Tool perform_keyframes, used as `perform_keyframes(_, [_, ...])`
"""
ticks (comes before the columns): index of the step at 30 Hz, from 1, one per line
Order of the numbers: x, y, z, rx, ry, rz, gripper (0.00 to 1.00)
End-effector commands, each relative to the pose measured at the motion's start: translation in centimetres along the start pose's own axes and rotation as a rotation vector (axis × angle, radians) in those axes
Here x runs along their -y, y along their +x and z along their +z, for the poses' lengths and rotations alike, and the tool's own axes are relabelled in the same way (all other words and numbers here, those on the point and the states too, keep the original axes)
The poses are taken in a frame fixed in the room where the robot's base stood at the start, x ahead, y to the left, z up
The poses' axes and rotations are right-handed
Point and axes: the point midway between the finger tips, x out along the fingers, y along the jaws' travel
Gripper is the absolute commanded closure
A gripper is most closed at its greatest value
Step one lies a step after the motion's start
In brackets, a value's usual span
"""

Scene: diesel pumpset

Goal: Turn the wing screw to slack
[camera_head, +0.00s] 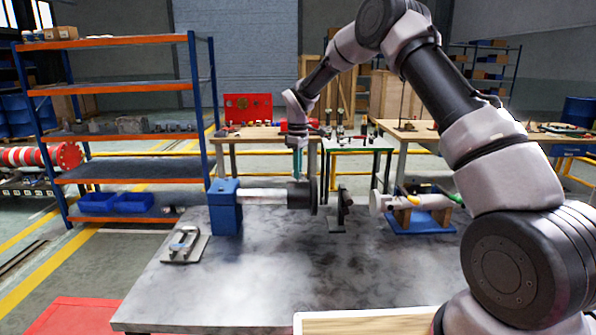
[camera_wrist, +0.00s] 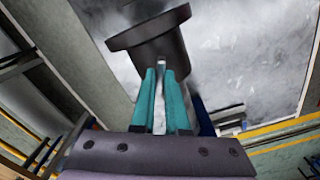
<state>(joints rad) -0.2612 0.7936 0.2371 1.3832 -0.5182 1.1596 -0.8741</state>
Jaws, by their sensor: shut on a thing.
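My gripper (camera_head: 297,172) points down with teal fingers at the dark flanged cylinder (camera_head: 300,196) on the workbench. In the wrist view my gripper (camera_wrist: 162,74) is shut on a thin, pale metal piece (camera_wrist: 161,82), which looks like the wing of the wing screw. It stands upright between the fingertips, against the edge of the dark flanged cylinder (camera_wrist: 150,42). The fingers hide most of the screw, and its turn angle cannot be told. In the head view the screw is too small to make out.
A blue block (camera_head: 226,212) bears the pale shaft (camera_head: 262,196) left of the cylinder. A small clamp-like part on a plate (camera_head: 184,245) lies at the front left. A pale pump-like part (camera_head: 425,202) on a blue base stands right.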

Motion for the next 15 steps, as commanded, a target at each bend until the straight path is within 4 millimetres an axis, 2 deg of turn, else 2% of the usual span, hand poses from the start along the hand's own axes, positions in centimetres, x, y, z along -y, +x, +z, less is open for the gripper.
perform_keyframes(15, [-0.09,-0.13,-0.03,-0.002,-0.056,0.002,1.00])
